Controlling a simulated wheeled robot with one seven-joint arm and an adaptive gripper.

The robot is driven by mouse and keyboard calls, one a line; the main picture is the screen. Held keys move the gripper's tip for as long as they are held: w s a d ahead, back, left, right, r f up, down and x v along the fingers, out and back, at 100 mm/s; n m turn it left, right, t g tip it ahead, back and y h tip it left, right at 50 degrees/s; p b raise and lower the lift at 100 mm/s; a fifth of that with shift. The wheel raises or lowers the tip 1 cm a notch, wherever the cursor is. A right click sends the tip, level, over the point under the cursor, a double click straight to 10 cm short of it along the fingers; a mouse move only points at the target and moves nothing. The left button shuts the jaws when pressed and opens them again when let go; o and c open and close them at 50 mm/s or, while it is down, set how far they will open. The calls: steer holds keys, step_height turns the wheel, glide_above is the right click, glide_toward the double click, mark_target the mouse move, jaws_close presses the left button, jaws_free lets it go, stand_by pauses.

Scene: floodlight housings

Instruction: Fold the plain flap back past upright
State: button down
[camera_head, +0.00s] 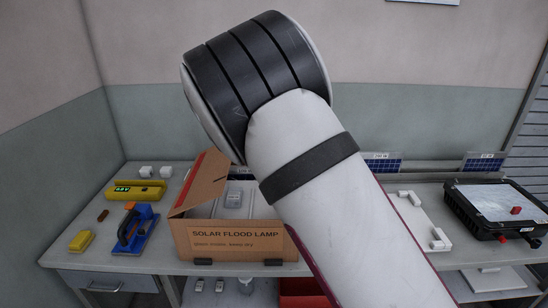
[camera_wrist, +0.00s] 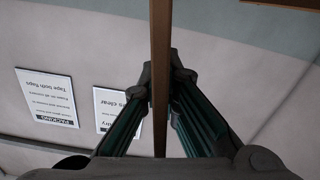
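An open cardboard box (camera_head: 222,257) marked "SOLAR FLOOD LAMP" stands on the workbench. A brown flap (camera_head: 203,182) stands up, tilted, at its left side. The box's right side is hidden behind my arm. In the wrist view a thin brown cardboard panel (camera_wrist: 160,40), seen edge-on, runs between the fingers of my gripper (camera_wrist: 167,78). The fingertips close against it from both sides. I cannot tell from these views which flap this panel is. My gripper is hidden behind my arm in the head view.
Inside the box is a pale housing (camera_head: 233,199). A black case (camera_head: 495,205) stands at right. Wall notices (camera_wrist: 47,97) show upside down in the wrist view.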

steer(key=d+f+m+b, duration=0.1)
steer(key=d+m+b, duration=0.1)
steer(key=d+m, duration=0.4)
steer(key=shift+s+d+f+m, duration=0.2)
steer(key=shift+d+m, duration=0.2)
steer(key=shift+d, duration=2.3)
steer(key=c, duration=1.8)
jaws_free()
steer(key=s, duration=0.7)
steer(key=shift+s+a, duration=0.1)
steer(key=shift+s, duration=0.1)
